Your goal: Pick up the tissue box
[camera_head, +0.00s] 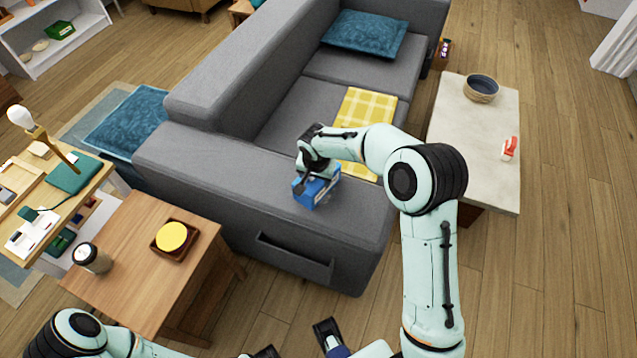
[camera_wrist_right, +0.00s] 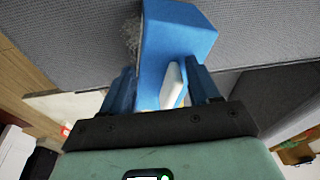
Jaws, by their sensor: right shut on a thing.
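The tissue box (camera_head: 319,192) is blue, with a white part showing in the right wrist view (camera_wrist_right: 178,40). It is at the top of the grey sofa's near armrest; I cannot tell whether it touches the armrest. My right gripper (camera_head: 308,176) is above it, shut on it. In the right wrist view its two blue fingers (camera_wrist_right: 162,88) are on either side of the box. My left arm comes in at the bottom left of the head view. Dark fingertip-like parts show at the bottom edge, but the left gripper is too cut off to read.
The grey sofa (camera_head: 215,165) holds a yellow checked cloth and a blue cushion (camera_head: 364,33). A pale table (camera_head: 478,130) with a bowl (camera_head: 481,88) stands right. A wooden side table (camera_head: 130,235) at left carries a cup (camera_head: 91,257) and a yellow round item (camera_head: 172,237). Floor is clear at right.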

